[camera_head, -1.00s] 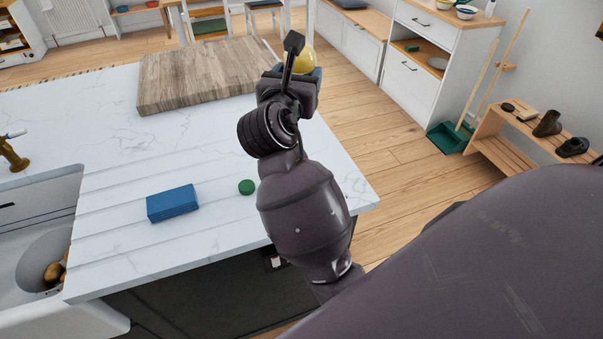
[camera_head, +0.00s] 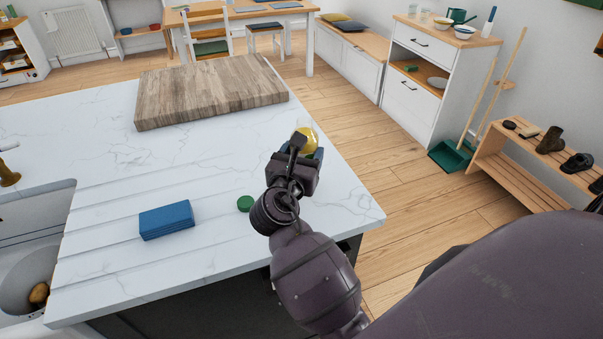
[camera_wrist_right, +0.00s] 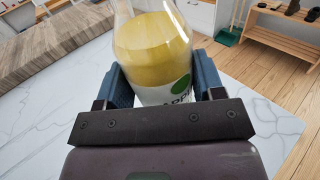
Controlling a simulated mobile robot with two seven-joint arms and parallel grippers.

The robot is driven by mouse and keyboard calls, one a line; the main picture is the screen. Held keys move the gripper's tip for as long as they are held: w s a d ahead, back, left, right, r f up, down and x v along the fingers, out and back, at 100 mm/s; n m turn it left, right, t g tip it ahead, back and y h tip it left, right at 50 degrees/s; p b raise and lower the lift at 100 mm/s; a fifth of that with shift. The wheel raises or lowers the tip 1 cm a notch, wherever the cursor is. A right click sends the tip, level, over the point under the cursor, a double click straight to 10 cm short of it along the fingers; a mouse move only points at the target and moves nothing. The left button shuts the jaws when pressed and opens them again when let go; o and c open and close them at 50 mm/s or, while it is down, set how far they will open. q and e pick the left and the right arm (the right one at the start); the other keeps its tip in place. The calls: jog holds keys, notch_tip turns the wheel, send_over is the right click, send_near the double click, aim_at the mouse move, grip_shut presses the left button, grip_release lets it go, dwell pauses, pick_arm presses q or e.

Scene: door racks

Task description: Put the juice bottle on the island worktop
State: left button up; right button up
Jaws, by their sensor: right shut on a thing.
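The juice bottle (camera_wrist_right: 152,48) is clear with yellow juice and a white label with a green dot. In the right wrist view it stands between the two blue fingers of my right gripper (camera_wrist_right: 165,85), which is shut on it. In the head view my right gripper (camera_head: 303,158) is over the right part of the island worktop (camera_head: 215,165), and the bottle's yellow top (camera_head: 309,141) shows beyond it. The bottle's base is hidden, so I cannot tell whether it touches the white marble top. My left gripper is not in view.
A wooden board (camera_head: 210,90) lies at the worktop's back. A blue block (camera_head: 166,220) and a green lid (camera_head: 245,203) lie nearer, left of my right arm. The sink (camera_head: 30,250) is at the left. The worktop's right edge is close to the bottle.

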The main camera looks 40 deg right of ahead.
jog(key=shift+f+b, duration=0.6)
jog(key=shift+f, duration=1.75)
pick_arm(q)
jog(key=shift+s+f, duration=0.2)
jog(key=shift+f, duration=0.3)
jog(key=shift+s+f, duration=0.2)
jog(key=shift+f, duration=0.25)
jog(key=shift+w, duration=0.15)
pick_arm(e)
jog(key=shift+f, duration=0.15)
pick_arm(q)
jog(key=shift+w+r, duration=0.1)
pick_arm(e)
jog(key=o, duration=1.2)
